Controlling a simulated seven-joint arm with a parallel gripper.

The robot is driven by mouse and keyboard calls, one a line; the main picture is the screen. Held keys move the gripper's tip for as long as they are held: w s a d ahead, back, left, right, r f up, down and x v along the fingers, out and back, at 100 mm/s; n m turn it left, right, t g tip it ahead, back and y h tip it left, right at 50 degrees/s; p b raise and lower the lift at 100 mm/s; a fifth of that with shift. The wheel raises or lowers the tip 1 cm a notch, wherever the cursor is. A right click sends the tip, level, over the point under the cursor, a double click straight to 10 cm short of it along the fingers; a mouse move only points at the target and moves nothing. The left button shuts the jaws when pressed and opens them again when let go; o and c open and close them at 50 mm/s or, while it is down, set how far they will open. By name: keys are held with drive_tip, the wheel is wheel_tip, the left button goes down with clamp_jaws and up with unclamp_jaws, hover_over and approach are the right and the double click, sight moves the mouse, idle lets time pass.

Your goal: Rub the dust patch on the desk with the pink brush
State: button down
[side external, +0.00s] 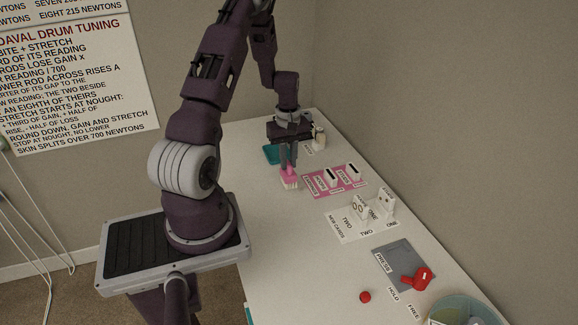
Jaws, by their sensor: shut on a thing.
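The pink brush (289,179) has pale bristles pointing down at the white desk (262,234). My gripper (288,163) is shut on the brush's upper part and holds it upright. The bristles are at or just above the desk top; I cannot tell if they touch. I cannot make out the dust patch in this view; it may be too faint or hidden by the brush and gripper.
A teal pad (271,154) lies behind the brush. A pink card mat (335,181) is close at its right. White cards (361,207), a grey press pad (393,256) with a red lever (418,279), a red ball (365,297) and a bin (465,308) stand nearer. A small bottle (319,138) stands at the back.

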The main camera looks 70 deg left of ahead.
drive_tip(key=shift+r, duration=1.8)
